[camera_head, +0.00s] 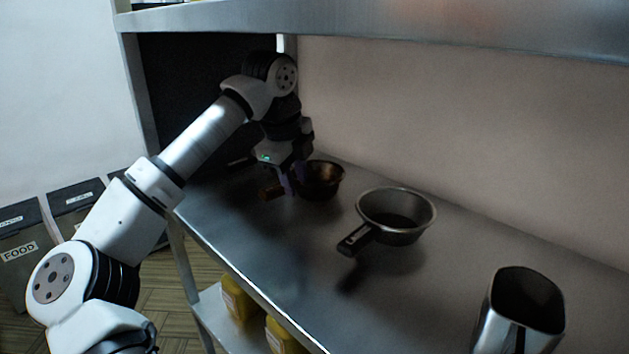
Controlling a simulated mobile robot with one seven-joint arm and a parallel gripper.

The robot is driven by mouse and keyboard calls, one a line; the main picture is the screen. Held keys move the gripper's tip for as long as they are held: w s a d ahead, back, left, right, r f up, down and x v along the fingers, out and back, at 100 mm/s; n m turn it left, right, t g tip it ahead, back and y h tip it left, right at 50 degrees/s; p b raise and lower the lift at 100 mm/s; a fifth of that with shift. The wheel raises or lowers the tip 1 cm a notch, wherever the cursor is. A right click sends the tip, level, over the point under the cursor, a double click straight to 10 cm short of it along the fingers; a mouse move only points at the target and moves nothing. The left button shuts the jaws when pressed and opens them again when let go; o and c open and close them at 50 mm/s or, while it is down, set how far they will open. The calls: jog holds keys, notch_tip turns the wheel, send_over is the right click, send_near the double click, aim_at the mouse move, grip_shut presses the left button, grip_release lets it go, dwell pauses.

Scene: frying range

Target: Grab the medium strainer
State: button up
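Two round, deep strainer-like vessels stand on the steel counter. The nearer grey metal strainer (408,236) is wider, and its dark handle points toward the lower left. The farther, darker brownish strainer (322,182) is smaller and stands near the back wall. I cannot tell for sure which one is the medium strainer. My gripper (283,187) points down just left of the farther strainer, close to it. Shadow and the gripper hide the farther strainer's handle side. I cannot tell whether the fingers are open or touch anything. The nearer strainer is apart from my gripper.
A tall open metal container (497,318) stands on the counter at the lower right. The steel counter (300,262) is clear along its front. A steel shelf (420,28) hangs above. Yellow containers (238,298) sit on a lower shelf. Grey bins (22,235) stand left on the floor.

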aim_at(308, 186)
jog(key=w+d, duration=0.1)
jog(key=w, duration=0.1)
jog(key=shift+w+d, duration=0.35)
jog(key=shift+p+x, duration=0.45)
jog(key=shift+x, duration=2.1)
grip_shut()
